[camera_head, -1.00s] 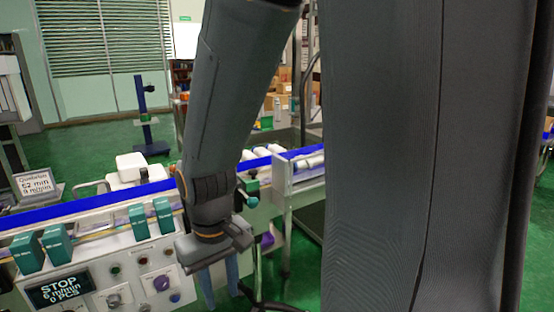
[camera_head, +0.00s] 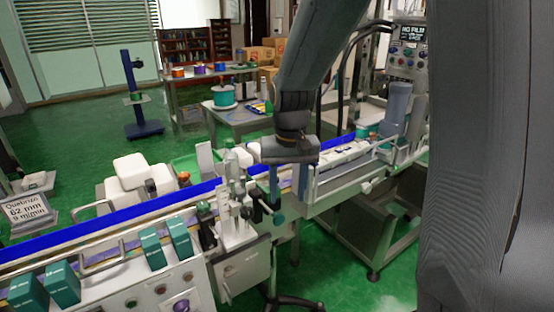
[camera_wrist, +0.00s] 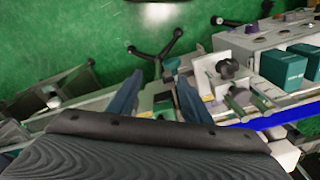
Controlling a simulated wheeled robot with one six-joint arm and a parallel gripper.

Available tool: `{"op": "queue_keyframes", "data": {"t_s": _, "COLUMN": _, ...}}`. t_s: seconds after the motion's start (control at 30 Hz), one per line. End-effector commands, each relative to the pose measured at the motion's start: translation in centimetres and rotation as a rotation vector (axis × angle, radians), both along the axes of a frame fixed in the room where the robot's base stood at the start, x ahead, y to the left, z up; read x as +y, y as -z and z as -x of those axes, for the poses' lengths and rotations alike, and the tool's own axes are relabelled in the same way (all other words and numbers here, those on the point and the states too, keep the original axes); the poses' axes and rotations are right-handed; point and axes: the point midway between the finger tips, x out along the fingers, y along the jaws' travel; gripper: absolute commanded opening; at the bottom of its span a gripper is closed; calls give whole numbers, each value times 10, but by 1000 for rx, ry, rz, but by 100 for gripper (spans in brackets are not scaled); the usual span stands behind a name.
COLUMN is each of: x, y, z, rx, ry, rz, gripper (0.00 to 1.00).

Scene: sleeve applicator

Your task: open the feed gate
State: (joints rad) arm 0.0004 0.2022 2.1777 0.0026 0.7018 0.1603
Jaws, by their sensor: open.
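My gripper (camera_head: 288,188) points down over the conveyor line in the head view, its two blue-grey fingers apart and nothing seen held. In the wrist view my gripper (camera_wrist: 158,85) is also open, with a small green part (camera_wrist: 163,104) between the fingers. A lever with a teal knob (camera_head: 278,218) sits just below the left finger in the head view; I cannot tell whether they touch. It stands beside a metal bracket assembly (camera_head: 236,222) on the conveyor. Which part is the feed gate, and its position, I cannot tell for sure.
The blue-edged conveyor (camera_head: 112,219) runs across, with teal boxes (camera_head: 152,249) at its front left. White items lie on the right section (camera_head: 340,160). A black star-shaped base (camera_head: 295,303) is on the floor below.

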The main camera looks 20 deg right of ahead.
Motion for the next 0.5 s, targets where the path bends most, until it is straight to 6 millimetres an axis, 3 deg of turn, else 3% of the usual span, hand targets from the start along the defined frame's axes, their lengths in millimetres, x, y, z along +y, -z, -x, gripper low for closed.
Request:
{"op": "queue_keyframes", "data": {"t_s": 0.03, "x": 0, "y": -12, "z": -27, "rx": 11, "ry": 32, "rz": -2, "gripper": 45}}
{"op": "queue_keyframes", "data": {"t_s": 0.1, "x": -1, "y": -26, "z": -56, "rx": 26, "ry": 79, "rz": -3, "gripper": 45}}
{"op": "queue_keyframes", "data": {"t_s": 0.2, "x": -1, "y": -41, "z": -89, "rx": 40, "ry": 132, "rz": -5, "gripper": 45}}
{"op": "queue_keyframes", "data": {"t_s": 0.33, "x": -1, "y": -53, "z": -115, "rx": 54, "ry": 176, "rz": -5, "gripper": 45}}
{"op": "queue_keyframes", "data": {"t_s": 0.5, "x": 0, "y": -54, "z": -125, "rx": 62, "ry": 198, "rz": -4, "gripper": 45}}
